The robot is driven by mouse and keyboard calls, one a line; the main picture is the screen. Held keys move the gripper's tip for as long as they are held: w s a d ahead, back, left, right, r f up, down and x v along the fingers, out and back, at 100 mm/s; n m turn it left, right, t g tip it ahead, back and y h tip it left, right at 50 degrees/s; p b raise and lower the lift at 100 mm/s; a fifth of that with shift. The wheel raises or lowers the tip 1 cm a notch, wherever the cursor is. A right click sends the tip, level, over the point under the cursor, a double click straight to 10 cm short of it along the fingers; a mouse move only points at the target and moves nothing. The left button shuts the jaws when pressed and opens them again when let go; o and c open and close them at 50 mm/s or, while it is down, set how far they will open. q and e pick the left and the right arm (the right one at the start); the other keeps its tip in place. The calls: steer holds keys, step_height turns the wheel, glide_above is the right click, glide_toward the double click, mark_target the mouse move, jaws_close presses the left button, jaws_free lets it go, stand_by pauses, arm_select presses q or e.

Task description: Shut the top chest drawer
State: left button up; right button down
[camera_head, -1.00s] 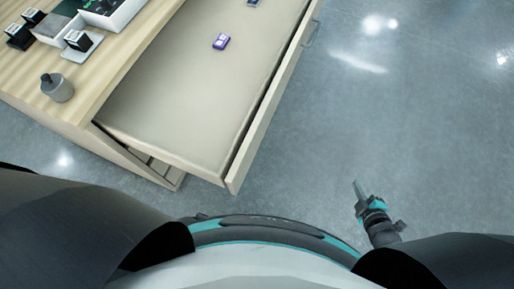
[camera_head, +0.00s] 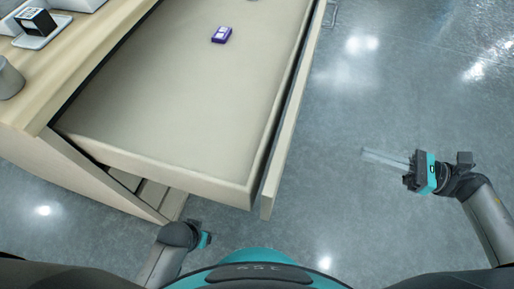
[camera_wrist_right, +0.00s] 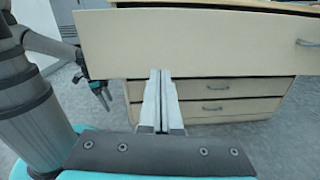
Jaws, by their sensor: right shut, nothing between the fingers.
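The top chest drawer (camera_head: 180,95) is pulled far out of the wooden chest (camera_head: 28,125) in the head view. Its front panel (camera_head: 287,140) faces right, with a handle (camera_head: 330,14) at the far end. The panel (camera_wrist_right: 180,40) spans the upper wrist view, and the handle (camera_wrist_right: 308,43) is at right. My right gripper (camera_head: 366,156) is shut and empty, apart from the panel with clear floor between, its fingers pointing towards it. My left gripper (camera_wrist_right: 105,100) shows small in the wrist view beside the chest; its jaw state is unclear.
A small purple box (camera_head: 221,34) lies in the drawer. A black-and-white box (camera_head: 36,21) and a grey container (camera_head: 9,78) stand on the chest top. Two lower drawers (camera_wrist_right: 215,88) look shut. The floor (camera_head: 400,90) right of the drawer is clear.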

steer(key=w+a+n+g, duration=0.1)
steer(key=w+a, duration=0.2)
steer(key=a, duration=1.1)
steer(key=shift+n, duration=0.4)
steer(key=shift+f, duration=0.1)
steer(key=shift+a, duration=0.1)
